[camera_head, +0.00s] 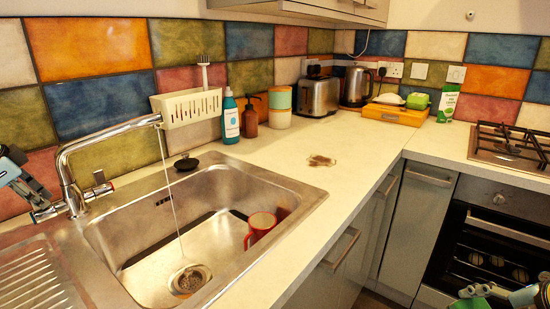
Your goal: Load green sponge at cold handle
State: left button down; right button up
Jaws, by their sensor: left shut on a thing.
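The chrome tap stands behind the sink, with a left handle (46,213) and a right handle (100,188). Their colour marks are too small to tell which is cold. A thin stream of water (167,180) falls from the spout to the drain. My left gripper (40,202) is at the left edge, shut at the left handle. My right gripper (482,293) is low at the right edge, partly cut off, beside a green patch (470,303) that may be the green sponge. Whether it holds this is unclear. Another green block (417,101) sits on the wooden tray.
A red mug (260,228) stands in the sink basin (150,238). A black plug (186,162) lies on the rim. Bottles, a toaster (319,95) and a kettle (356,87) line the wall. A brown stain (321,160) marks the otherwise clear worktop (345,180). A hob (510,150) is at right.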

pick_arm(q)
jog(key=shift+w+a+f+g+h+b, duration=0.25)
jog(key=shift+h+b, duration=0.25)
jog(key=shift+b, duration=0.45)
pick_arm(e)
notch_tip(320, 180, down, 3)
jog(key=shift+r, duration=0.2)
pick_arm(q)
jog(key=shift+r+n+g+b, duration=0.1)
jog(key=shift+n+g+b, duration=0.25)
jog(key=shift+b, duration=0.1)
pick_arm(e)
jog(key=shift+s+f, duration=0.1)
jog(key=shift+f, duration=0.35)
pick_arm(q)
jog(key=shift+r, duration=0.1)
pick_arm(e)
jog(key=shift+r, duration=0.1)
pick_arm(q)
jog(key=c, duration=1.5)
grip_release()
jog(key=shift+o, duration=0.2)
jog(key=shift+a, duration=0.1)
